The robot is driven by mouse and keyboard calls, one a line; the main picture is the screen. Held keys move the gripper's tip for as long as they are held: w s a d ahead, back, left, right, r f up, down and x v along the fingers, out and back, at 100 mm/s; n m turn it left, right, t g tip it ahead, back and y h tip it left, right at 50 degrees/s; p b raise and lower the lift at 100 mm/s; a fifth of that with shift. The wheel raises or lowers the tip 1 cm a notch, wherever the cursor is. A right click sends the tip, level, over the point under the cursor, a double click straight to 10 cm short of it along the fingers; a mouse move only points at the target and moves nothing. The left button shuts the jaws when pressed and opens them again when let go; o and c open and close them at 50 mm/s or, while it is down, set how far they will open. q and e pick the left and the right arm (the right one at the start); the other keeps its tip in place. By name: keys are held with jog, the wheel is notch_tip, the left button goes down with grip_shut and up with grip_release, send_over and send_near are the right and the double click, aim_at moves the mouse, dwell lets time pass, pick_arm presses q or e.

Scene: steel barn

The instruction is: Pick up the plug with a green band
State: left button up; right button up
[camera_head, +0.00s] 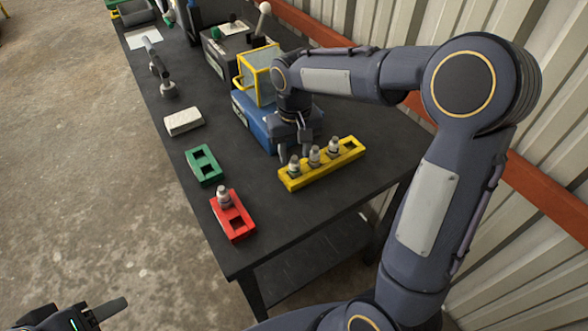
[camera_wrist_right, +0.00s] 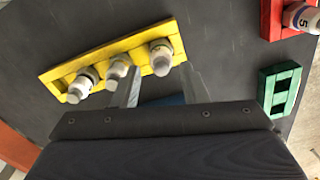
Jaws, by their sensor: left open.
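A yellow rack (camera_head: 345,158) near the table's right edge holds three upright grey-white plugs. The leftmost plug (camera_head: 294,166) seems to have a green band, though it is small; the middle plug (camera_head: 315,156) and far plug (camera_head: 333,147) have bands I cannot read. My right gripper (camera_head: 306,150) points down just behind the leftmost plugs. In the wrist view its fingers (camera_wrist_right: 158,90) are apart with nothing between their tips; the rack's right-hand plug (camera_wrist_right: 161,57) lies just ahead of the gap. My left gripper (camera_head: 98,314) is open, low at the left, off the table, partly cut off.
A red rack (camera_head: 238,229) with one plug (camera_head: 223,196) stands at the table's near end. An empty green rack (camera_head: 204,166) and a white block (camera_head: 184,121) lie on the left side. A blue box (camera_head: 250,118) stands behind my right gripper. A corrugated wall is on the right.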

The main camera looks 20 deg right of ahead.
aim_at(294, 168)
jog(key=f, duration=0.4)
jog(key=shift+s+a+f, duration=0.1)
jog(key=shift+s+f, duration=0.1)
jog(key=shift+f, duration=0.1)
jog(key=c, duration=0.7)
jog(key=shift+c, duration=0.2)
jog(key=shift+r, duration=0.2)
